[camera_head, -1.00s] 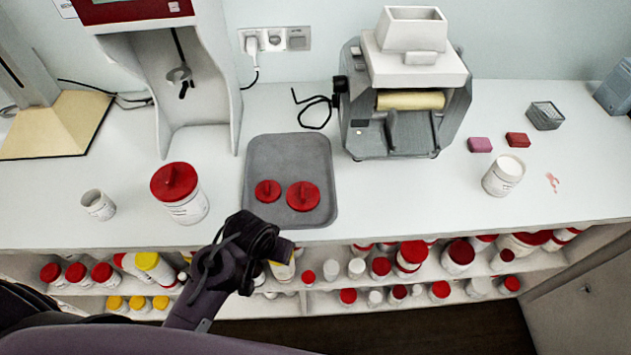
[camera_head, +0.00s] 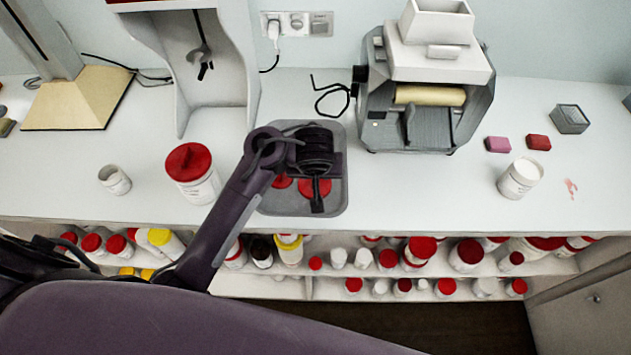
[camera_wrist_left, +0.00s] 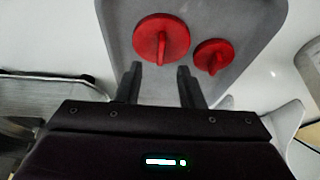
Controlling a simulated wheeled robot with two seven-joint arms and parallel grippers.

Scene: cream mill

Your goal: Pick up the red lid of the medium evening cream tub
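Two red lids with raised grips lie on a grey tray (camera_head: 338,202). The larger lid (camera_head: 327,187) is on the right in the head view, partly hidden by my left gripper (camera_head: 318,205). The smaller lid (camera_head: 281,181) is beside it, partly covered by my arm. In the left wrist view the larger lid (camera_wrist_left: 161,38) lies just beyond the fingertips and the smaller lid (camera_wrist_left: 213,58) is to its right. My left gripper (camera_wrist_left: 161,72) is open and empty above the tray. An open white tub (camera_head: 520,178) stands at the right. My right gripper is not in view.
A red-lidded tub (camera_head: 193,175) and a small open tub (camera_head: 115,180) stand left of the tray. A grey roller mill (camera_head: 428,95) stands behind right. Pink and red blocks (camera_head: 538,142) lie farther right. Shelves below the counter hold several tubs.

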